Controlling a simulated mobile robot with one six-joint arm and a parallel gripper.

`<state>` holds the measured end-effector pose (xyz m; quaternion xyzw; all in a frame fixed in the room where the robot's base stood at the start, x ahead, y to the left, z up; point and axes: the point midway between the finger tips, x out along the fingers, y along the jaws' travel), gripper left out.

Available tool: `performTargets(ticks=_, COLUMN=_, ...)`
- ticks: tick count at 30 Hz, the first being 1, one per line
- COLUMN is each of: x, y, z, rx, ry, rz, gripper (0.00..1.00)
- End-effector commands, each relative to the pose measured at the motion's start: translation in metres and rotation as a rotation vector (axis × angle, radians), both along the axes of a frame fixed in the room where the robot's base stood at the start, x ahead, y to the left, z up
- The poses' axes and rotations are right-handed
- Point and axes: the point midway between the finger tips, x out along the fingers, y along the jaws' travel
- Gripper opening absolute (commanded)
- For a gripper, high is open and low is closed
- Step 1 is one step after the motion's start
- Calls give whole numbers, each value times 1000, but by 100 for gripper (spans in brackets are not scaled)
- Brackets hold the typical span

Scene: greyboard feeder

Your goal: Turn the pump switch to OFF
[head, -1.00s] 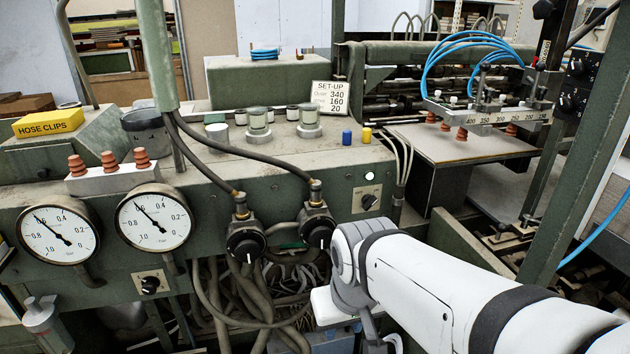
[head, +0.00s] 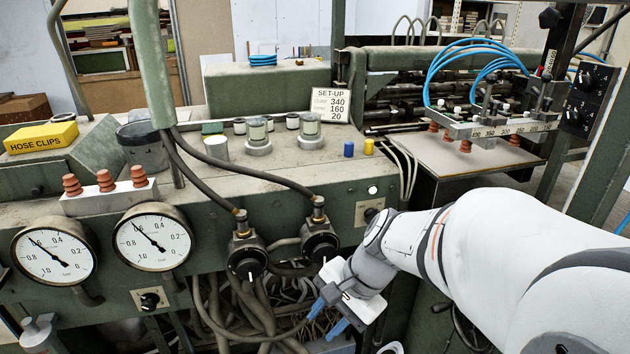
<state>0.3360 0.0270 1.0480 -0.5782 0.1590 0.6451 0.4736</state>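Two small black rotary switches on pale plates show on the green machine front. One switch (head: 150,300) is below the gauges at lower left.
A second regulator knob (head: 247,262) is left of the first. Two round gauges, the left gauge (head: 54,250) and right gauge (head: 153,237), face me. Loose hoses (head: 225,318) hang under the panel. A green post (head: 154,65) rises at left. A paper pile (head: 465,160) lies at right.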

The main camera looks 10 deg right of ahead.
Motion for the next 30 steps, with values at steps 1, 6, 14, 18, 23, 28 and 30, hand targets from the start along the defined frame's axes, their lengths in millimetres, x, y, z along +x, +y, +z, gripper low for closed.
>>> performTargets(ticks=1, x=13, y=-3, z=9, rx=111, ry=70, rz=-177, gripper=33)
performTargets(ticks=6, x=69, y=-27, z=27, rx=526, ry=285, rz=-789, gripper=33)
performTargets(ticks=14, x=140, y=-135, z=41, rx=1179, ry=539, rz=-1557, gripper=33)
performTargets(ticks=18, x=151, y=-189, z=39, rx=1432, ry=600, rz=-1778, gripper=33)
performTargets(ticks=23, x=156, y=-215, z=35, rx=1564, ry=625, rz=-1875, gripper=33)
performTargets(ticks=28, x=174, y=-211, z=29, rx=1578, ry=632, rz=-1883, gripper=33)
performTargets(ticks=30, x=185, y=-207, z=27, rx=1577, ry=631, rz=-1881, gripper=33)
